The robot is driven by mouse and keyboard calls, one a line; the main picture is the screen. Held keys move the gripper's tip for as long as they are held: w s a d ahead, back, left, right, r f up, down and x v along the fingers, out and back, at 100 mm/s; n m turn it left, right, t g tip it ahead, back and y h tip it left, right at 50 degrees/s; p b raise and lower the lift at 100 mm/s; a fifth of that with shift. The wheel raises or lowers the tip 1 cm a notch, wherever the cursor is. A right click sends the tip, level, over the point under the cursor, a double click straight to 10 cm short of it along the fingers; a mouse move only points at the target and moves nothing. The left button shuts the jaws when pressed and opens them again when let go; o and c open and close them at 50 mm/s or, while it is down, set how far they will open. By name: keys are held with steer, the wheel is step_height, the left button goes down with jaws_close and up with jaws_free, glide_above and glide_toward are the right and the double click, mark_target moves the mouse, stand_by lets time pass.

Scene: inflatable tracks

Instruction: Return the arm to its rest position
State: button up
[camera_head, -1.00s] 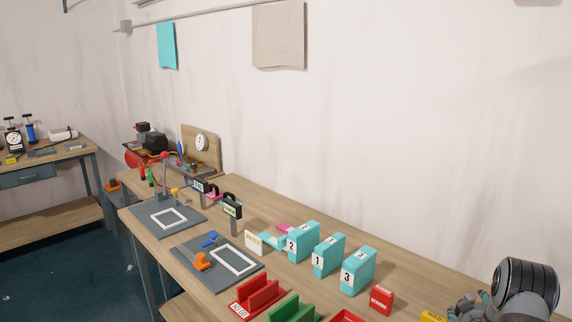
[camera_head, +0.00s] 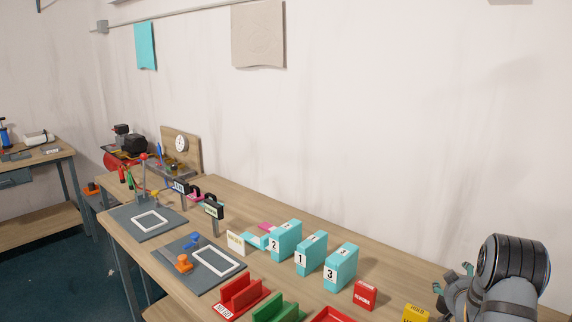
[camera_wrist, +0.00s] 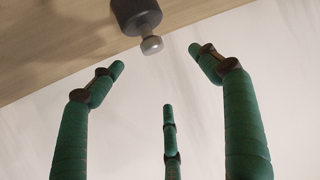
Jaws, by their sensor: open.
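My gripper (camera_head: 466,272) is at the lower right of the head view, beside the right end of the workbench, with my arm behind it. In the wrist view its green fingers (camera_wrist: 160,85) are spread wide and open, with nothing between them. Past the fingertips, the wrist view shows a grey knob-like part (camera_wrist: 137,18) against a wooden surface (camera_wrist: 50,40) and the pale wall (camera_wrist: 200,110). I cannot tell what the knob belongs to.
The workbench (camera_head: 230,195) holds cyan boxes numbered 2 (camera_head: 285,240), 1 (camera_head: 311,252) and 3 (camera_head: 340,266). Red (camera_head: 240,296) and green (camera_head: 279,309) racks, a red block (camera_head: 365,295) and a yellow block (camera_head: 415,313) stand nearer. Grey mats (camera_head: 142,222) lie left.

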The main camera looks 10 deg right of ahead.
step_height(320, 180, down, 8)
steer(key=shift+s+d+r, duration=0.1)
steer(key=shift+s+d, duration=0.05)
step_height(320, 180, up, 9)
steer(key=p, duration=0.5)
